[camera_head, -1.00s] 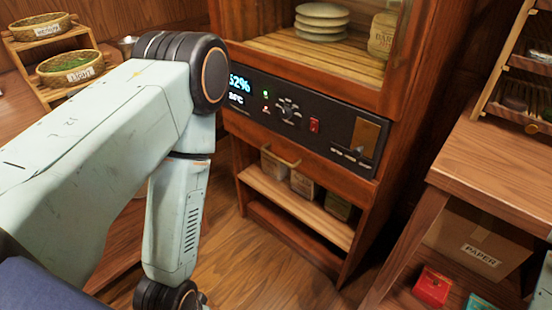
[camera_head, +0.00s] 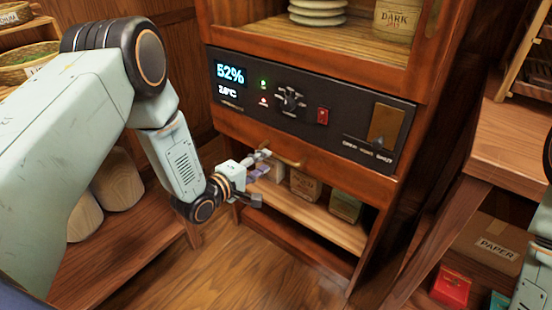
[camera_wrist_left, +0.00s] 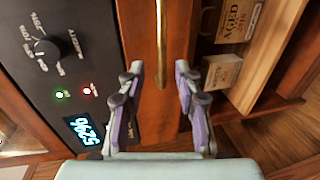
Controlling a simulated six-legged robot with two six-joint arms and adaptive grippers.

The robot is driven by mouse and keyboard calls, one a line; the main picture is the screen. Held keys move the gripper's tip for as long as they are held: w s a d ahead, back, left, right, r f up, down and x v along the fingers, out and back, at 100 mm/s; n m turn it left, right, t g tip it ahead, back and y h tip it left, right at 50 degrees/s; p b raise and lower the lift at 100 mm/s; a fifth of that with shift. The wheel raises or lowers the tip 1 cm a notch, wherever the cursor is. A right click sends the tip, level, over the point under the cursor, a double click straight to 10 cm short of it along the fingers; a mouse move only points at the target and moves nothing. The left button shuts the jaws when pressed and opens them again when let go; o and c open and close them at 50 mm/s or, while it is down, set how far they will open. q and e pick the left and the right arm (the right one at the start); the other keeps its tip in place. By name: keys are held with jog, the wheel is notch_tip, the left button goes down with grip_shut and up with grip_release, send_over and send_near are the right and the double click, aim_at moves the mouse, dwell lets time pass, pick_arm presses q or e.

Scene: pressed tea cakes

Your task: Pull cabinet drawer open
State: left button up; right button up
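The wooden cabinet (camera_head: 309,58) stands in the middle of the head view. Its drawer front (camera_head: 345,182) is a wooden strip under the dark control panel and looks flush, so the drawer is shut. A brass bar handle (camera_head: 288,161) sits on it, and it also shows in the wrist view (camera_wrist_left: 161,40). My left gripper (camera_head: 262,174) is at the handle's left end. In the wrist view my left gripper (camera_wrist_left: 159,75) is open, with the bar seen between its fingertips. I cannot tell whether they touch it. My right gripper is not in view.
The control panel (camera_head: 348,115) with a knob and red switch is just above the drawer. An open shelf (camera_head: 310,222) with several small boxes lies below. A wooden table (camera_head: 510,150) stands at right, a low bench (camera_head: 120,255) at left. Bare floor lies in front.

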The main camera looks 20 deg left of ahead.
aim_at(275, 157)
pick_arm(q)
jog(key=shift+b+x, duration=1.2)
jog(key=shift+x, duration=2.1)
jog(key=shift+f, duration=0.1)
jog(key=shift+c, duration=0.3)
grip_shut()
